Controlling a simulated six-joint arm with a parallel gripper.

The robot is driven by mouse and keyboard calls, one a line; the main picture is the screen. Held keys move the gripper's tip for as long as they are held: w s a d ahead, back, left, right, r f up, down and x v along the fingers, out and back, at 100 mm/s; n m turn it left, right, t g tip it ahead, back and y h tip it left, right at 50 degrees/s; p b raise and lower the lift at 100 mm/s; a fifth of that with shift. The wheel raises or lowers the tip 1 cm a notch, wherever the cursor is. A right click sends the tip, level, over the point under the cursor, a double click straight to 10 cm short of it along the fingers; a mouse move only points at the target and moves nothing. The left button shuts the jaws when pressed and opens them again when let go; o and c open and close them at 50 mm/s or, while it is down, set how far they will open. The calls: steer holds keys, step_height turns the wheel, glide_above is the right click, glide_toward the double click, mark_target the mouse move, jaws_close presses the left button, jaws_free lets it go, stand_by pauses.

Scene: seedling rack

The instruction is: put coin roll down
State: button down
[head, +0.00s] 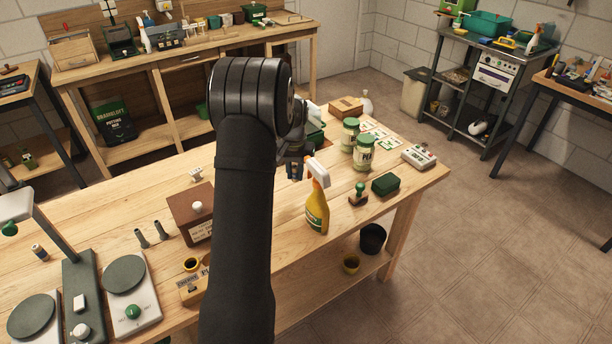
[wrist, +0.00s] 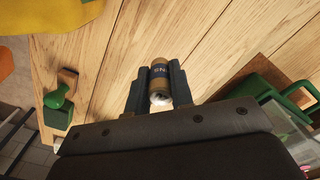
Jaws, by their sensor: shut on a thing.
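My gripper (wrist: 160,84) is shut on the coin roll (wrist: 161,77), a small tan cylinder with a dark blue label, held between the two dark fingers in the wrist view. The wooden table top (wrist: 120,40) lies beneath it; I cannot tell whether the roll touches it. In the head view my gripper (head: 295,168) is over the table behind the spray bottle, partly hidden by my arm, and the roll cannot be made out there. A similar small cylinder (head: 39,252) stands at the far left of the table.
A yellow spray bottle (head: 317,212), a green-handled stamp (head: 359,194) and a dark green box (head: 385,184) stand near the front edge. Two jars (head: 363,154) are behind them. A brown box (head: 190,210) is left of my arm.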

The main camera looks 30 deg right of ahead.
mark_target(295, 181)
steer(key=shift+f, duration=3.3)
steer(key=shift+f, duration=0.15)
steer(key=c, duration=1.3)
jaws_free()
steer(key=shift+o, duration=0.2)
step_height(295, 181, up, 12)
steer(key=shift+r, duration=0.2)
steer(key=shift+f, duration=4.35)
